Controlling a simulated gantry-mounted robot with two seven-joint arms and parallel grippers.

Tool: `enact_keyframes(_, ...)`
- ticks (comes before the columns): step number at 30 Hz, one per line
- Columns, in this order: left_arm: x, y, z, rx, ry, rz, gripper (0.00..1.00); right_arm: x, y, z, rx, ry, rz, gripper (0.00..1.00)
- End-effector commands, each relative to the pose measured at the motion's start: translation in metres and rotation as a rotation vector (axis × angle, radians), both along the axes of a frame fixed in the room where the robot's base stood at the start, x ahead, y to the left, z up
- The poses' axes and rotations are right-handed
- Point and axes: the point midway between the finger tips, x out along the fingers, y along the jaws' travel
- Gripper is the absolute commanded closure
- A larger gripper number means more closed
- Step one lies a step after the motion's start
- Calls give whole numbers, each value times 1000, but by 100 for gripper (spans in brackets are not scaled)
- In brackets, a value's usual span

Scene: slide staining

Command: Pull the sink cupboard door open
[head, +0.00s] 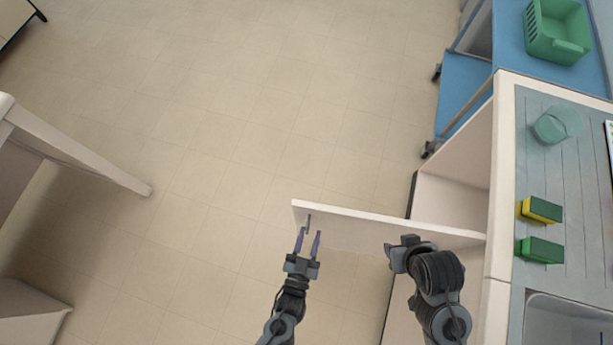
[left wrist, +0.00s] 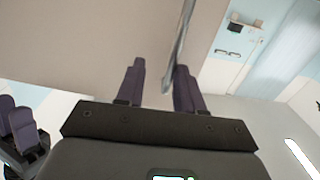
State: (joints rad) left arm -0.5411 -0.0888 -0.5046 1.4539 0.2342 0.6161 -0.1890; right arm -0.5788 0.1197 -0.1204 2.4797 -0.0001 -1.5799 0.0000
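The white sink cupboard door (head: 350,220) stands swung out from the cupboard (head: 455,200), roughly square to its front. A thin metal handle (head: 308,222) is near the door's free edge; it also shows in the left wrist view (left wrist: 180,45). My left gripper (head: 308,243) is at the handle with its purple fingers apart. In the left wrist view the bar runs between the fingertips, close to the right finger, without a visible squeeze. My right gripper (head: 392,254) is beside the door, nearer the hinge; its finger gap is unclear.
On the sink counter are a glass beaker (head: 551,126), a yellow-green sponge (head: 541,209) and a green sponge (head: 540,250), beside the basin (head: 565,320). A blue cart (head: 465,85) with a green basket (head: 557,35) stands beyond. The floor left of the door is clear.

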Motion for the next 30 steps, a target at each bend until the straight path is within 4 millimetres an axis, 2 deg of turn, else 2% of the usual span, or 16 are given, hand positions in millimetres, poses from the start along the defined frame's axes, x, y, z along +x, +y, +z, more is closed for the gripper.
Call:
enact_keyframes(8,1,2,0,2,-2,4,64,0,-1,0,-1,0,1,57)
enact_keyframes(13,-9,4,1,2,-1,4,64,0,0,1,-1,1,1,57)
enact_keyframes(24,-68,16,0,1,2,2,64,0,0,4,-1,1,1,57)
enact_keyframes(30,-93,21,0,1,0,2,64,-1,0,5,-2,2,1,57)
